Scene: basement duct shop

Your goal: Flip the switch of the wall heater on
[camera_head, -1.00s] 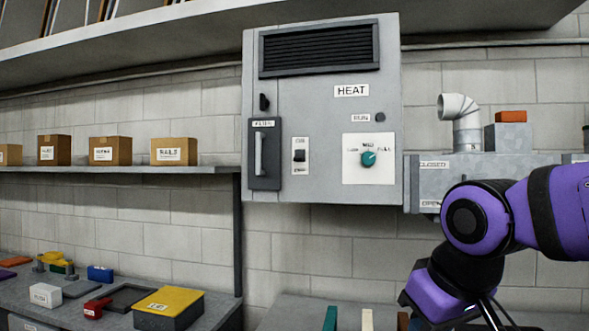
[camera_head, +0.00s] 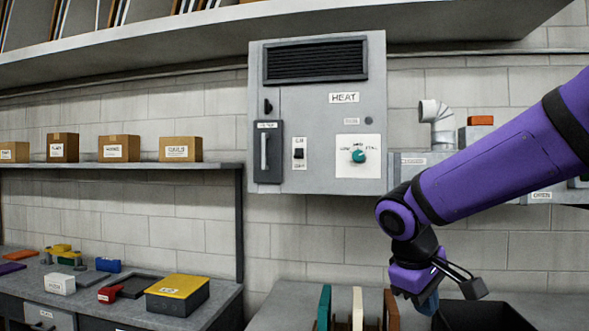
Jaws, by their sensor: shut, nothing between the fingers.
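The wall heater is a grey cabinet (camera_head: 310,100) marked HEAT, fixed to the block wall in the upper middle. Its switch (camera_head: 299,152) is a small black toggle on a white plate, left of centre on the lower front. Small labels sit above and below it; its position is too small to tell. A teal knob (camera_head: 358,156) is to its right, and a dark filter panel with a handle (camera_head: 264,152) to its left. My gripper (camera_head: 474,284) is shut and empty, low at the right, below the heater and well apart from the switch.
A bench below the heater holds upright teal, cream and brown boards (camera_head: 357,307) and a black bin (camera_head: 485,317) near my gripper. A shelf with boxes (camera_head: 119,148) is at left. A duct elbow (camera_head: 436,115) is at right. The wall below the heater is bare.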

